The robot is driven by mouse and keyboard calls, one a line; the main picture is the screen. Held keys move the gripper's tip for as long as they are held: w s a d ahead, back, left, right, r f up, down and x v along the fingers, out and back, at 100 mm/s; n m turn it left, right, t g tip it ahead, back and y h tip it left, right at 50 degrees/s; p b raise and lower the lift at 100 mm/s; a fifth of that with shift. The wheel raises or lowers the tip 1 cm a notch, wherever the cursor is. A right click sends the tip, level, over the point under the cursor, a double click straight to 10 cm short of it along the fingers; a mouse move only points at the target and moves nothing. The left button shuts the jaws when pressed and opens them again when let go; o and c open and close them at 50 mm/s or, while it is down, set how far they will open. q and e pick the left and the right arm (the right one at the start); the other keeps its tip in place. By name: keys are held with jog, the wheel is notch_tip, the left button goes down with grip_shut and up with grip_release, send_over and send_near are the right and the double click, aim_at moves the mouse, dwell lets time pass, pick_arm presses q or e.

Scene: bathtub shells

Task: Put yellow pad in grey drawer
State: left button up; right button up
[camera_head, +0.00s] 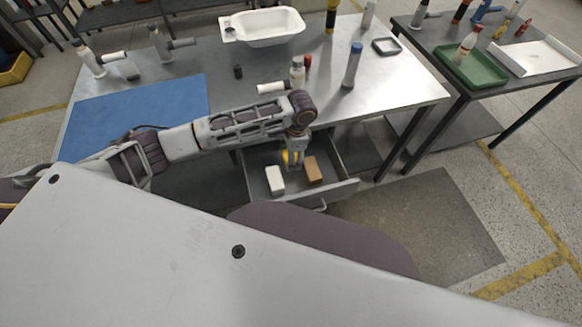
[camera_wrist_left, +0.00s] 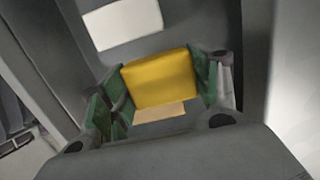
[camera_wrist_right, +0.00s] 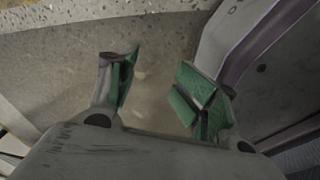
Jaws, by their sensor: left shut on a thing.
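The yellow pad (camera_wrist_left: 160,80) is between the green fingertips of my left gripper (camera_wrist_left: 157,88), which is shut on it. In the head view the yellow pad (camera_head: 291,156) shows partly under my left gripper (camera_head: 294,150), over the open grey drawer (camera_head: 331,192). The drawer holds a white block (camera_head: 275,180) and a brown block (camera_head: 313,170). I cannot tell if the pad touches the drawer floor. My right gripper (camera_wrist_right: 155,90) is open and empty over the floor, and is not seen in the head view.
The metal table (camera_head: 330,100) above the drawer carries a blue mat (camera_head: 140,105), a white tub (camera_head: 265,27), a blue-capped bottle (camera_head: 352,66) and several small items. A second table at right holds a green tray (camera_head: 475,72). Floor right of the drawer is clear.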

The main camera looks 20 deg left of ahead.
pick_arm(q)
jog(key=shift+f, duration=1.4)
jog(key=shift+f+b, duration=0.35)
jog(key=shift+f, duration=2.05)
jog(key=o, duration=0.7)
jog(key=shift+o, duration=0.6)
pick_arm(e)
jog(key=w+a, duration=0.2)
jog(key=shift+w, duration=0.3)
